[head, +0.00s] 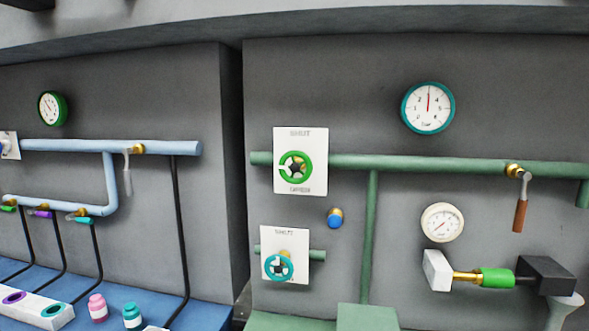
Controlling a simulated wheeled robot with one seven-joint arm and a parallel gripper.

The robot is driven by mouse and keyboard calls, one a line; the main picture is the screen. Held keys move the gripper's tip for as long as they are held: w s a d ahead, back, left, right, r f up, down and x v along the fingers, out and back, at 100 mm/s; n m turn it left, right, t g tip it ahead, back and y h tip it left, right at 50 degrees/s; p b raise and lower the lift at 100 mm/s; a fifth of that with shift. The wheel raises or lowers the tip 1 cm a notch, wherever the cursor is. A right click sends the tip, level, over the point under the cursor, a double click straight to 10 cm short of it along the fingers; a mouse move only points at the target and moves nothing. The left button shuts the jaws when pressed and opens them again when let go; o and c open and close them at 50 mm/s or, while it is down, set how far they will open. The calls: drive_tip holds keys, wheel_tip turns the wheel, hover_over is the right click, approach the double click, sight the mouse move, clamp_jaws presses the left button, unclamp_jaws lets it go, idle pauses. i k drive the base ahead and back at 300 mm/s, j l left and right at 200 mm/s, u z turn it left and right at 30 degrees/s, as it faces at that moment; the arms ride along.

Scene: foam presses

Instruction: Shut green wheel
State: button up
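The green wheel (308,168) is a ring-shaped handwheel in front of a white plate (314,137) on the grey wall. The plate reads "SHUT" at the top and a word that looks like "OPEN" at the bottom. A white mark shows on the wheel's left side. The wheel sits on the upper green pipe (420,163), which runs across the wall. My gripper is not in view, and nothing is seen touching the wheel.
Below is a teal wheel (268,272) on another white plate marked "SHUT". A blue knob (335,218) is right of it. A lever with a brown handle (520,215) hangs at right. A green bench (366,317) stands beneath; a wall edge (233,170) lies left.

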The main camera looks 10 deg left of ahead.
sight(296, 167)
drive_tip(key=i+j+u, duration=0.75)
drive_tip(key=i, duration=0.25)
